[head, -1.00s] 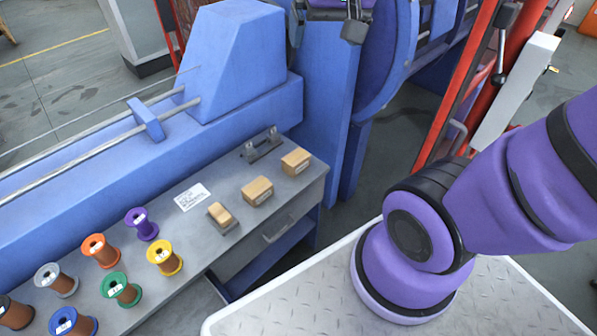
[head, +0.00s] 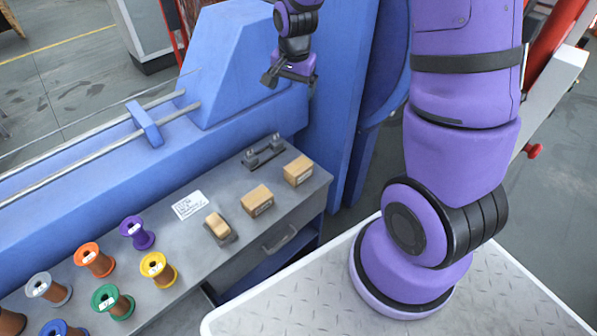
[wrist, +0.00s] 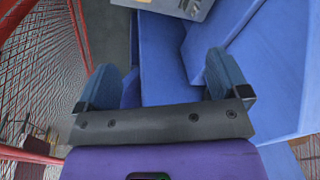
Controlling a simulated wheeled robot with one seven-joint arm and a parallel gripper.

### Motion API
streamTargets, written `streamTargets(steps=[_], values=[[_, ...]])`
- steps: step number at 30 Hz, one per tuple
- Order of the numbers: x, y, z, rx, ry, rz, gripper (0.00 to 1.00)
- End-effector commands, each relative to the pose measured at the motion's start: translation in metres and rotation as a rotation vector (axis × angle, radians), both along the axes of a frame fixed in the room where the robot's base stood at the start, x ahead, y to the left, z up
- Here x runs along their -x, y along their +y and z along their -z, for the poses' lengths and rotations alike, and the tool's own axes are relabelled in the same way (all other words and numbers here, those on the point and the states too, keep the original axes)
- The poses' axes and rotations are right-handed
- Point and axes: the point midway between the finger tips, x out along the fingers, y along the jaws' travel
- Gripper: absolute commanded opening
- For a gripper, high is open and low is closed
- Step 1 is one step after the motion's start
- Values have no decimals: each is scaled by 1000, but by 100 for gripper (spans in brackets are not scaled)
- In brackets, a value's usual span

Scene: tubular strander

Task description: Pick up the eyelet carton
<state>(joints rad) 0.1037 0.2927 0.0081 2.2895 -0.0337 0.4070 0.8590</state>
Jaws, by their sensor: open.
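Three small tan cartons stand on the grey bench in the head view: one at the back right (head: 298,170), one in the middle (head: 257,200), and one at the front left (head: 219,226) with a dark grey part under or beside it. Their labels are too small to read, so I cannot tell which is the eyelet carton. My gripper (head: 290,82) is open and empty, raised well above and behind the cartons, before the blue machine. In the wrist view its two fingers (wrist: 165,82) are spread with nothing between them.
The grey bench (head: 290,208) also holds several coloured spools at left, a white label card (head: 190,205) and a dark metal bracket (head: 263,152) behind the cartons. The blue machine housing (head: 235,65) rises behind. Red mesh fencing (wrist: 35,75) shows in the wrist view.

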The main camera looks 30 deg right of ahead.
Motion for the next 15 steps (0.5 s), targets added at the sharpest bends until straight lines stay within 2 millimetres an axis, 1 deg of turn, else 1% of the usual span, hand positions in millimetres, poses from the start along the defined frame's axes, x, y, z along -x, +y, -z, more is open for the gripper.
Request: streamTargets(steps=[1,5,9,15], values=[[-4,-2,17,-6,17,29,94],[-13,-7,55,-19,43,112,94],[-19,-12,98,-32,70,201,94],[-21,-18,159,-47,109,325,94]])
